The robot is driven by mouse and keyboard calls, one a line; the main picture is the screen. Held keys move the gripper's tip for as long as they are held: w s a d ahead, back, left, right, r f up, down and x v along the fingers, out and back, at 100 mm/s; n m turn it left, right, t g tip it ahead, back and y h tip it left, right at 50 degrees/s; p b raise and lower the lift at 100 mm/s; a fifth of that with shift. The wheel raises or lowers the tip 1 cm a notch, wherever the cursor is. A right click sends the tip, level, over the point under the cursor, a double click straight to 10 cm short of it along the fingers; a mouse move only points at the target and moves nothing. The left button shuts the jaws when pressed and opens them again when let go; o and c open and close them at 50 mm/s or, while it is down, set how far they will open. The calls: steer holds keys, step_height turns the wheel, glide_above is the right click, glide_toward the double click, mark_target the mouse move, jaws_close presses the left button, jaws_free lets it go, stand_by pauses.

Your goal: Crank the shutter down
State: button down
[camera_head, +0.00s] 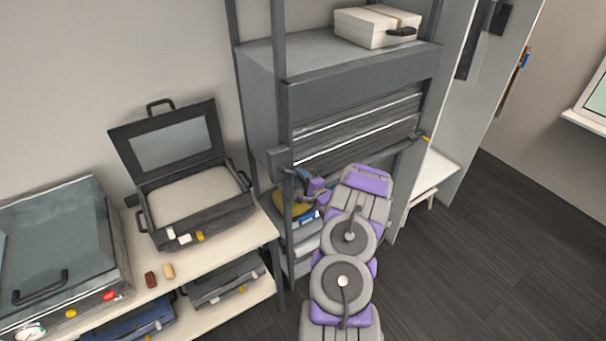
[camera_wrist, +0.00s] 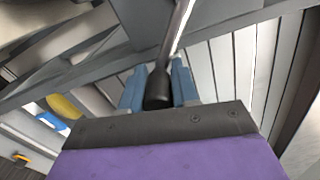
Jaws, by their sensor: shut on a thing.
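The slatted grey shutter (camera_head: 355,130) hangs in the upper front of the tall grey cabinet, partly lowered, with open shelf space below it. In the wrist view its pale slats (camera_wrist: 228,68) show at the right. The crank's dark handle (camera_wrist: 158,88) stands between the two blue fingers of my gripper (camera_wrist: 159,86), which is shut on it. A grey rod (camera_wrist: 178,35) runs up from the handle. In the head view my gripper (camera_head: 308,190) is at the cabinet's left front post, beside the crank box (camera_head: 279,158); the handle is mostly hidden there.
A white case (camera_head: 375,27) lies on top of the cabinet. A bench (camera_head: 262,235) at the left bears an open dark case (camera_head: 190,190) and a glass-topped case (camera_head: 60,255). A yellow round thing (camera_head: 290,205) sits on a shelf. Floor (camera_head: 500,240) at the right is clear.

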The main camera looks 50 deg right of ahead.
steer(key=shift+a+f+m, duration=0.4)
steer(key=shift+f+m, duration=0.35)
steer(key=shift+m, duration=0.15)
steer(key=c, duration=1.3)
jaws_free()
steer(key=o, duration=0.4)
steer(key=shift+d+r, duration=0.1)
steer(key=shift+d, duration=0.1)
steer(key=shift+a, duration=0.1)
steer(key=shift+s+a+r, duration=0.1)
steer(key=shift+s+a, duration=0.1)
steer(key=shift+s, duration=0.2)
steer(key=b+v, duration=0.1)
steer(key=v, duration=1.5)
steer(key=shift+s+d, duration=0.1)
steer(key=shift+s, duration=0.1)
